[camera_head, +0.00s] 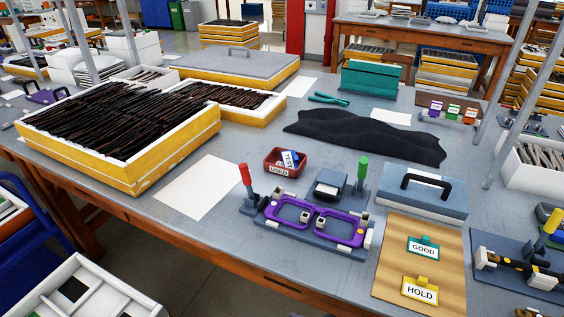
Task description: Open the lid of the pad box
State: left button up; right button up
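A blue-grey box (422,196) with a black handle (426,184) on its lid stands on the right part of the bench, behind the tan board. Its lid looks closed, and its inside is hidden. It carries no readable label, so I cannot be sure it is the pad box. Neither of my grippers shows clearly in the head view.
A purple eyeglass frame (303,220) sits in a fixture with red and green upright handles, left of the blue-grey box. A tan board (395,262) with GOOD and HOLD signs lies in front. Black cloth (365,135) lies behind. Bare bench surrounds the white sheet (198,187).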

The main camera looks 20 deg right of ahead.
aim_at(439, 194)
jog(key=z, duration=0.25)
jog(key=k, duration=0.45)
jog(key=z, duration=0.75)
